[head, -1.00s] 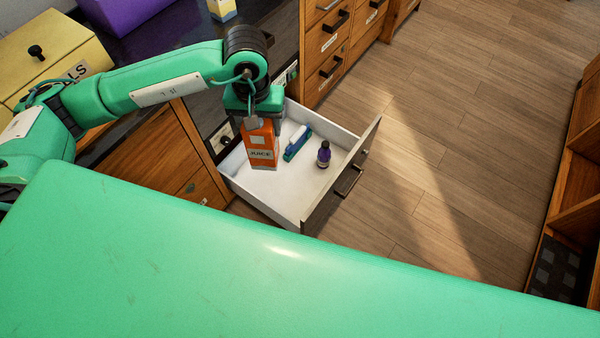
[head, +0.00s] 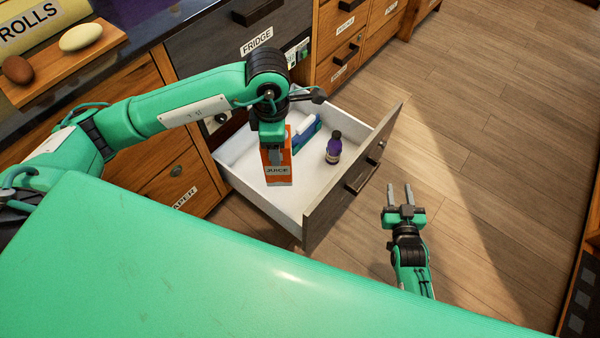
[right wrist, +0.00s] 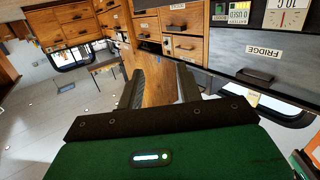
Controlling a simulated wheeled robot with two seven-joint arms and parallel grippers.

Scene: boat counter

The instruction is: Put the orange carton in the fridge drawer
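The orange carton (head: 279,172), labelled JUICE, is upright within the open fridge drawer (head: 243,187), toward its front left part. My left gripper (head: 276,153) comes down from above and is shut on the carton's upper part. I cannot tell if the carton's base touches the drawer floor. My right gripper (head: 399,188) is open and empty, outside the drawer, to the right of its dark front. In the right wrist view its two fingers (right wrist: 163,85) stand apart with nothing between them.
The closed FRIDGE front (head: 225,50) is above. A wooden board (head: 65,68) lies on the counter. The floor at right is clear.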

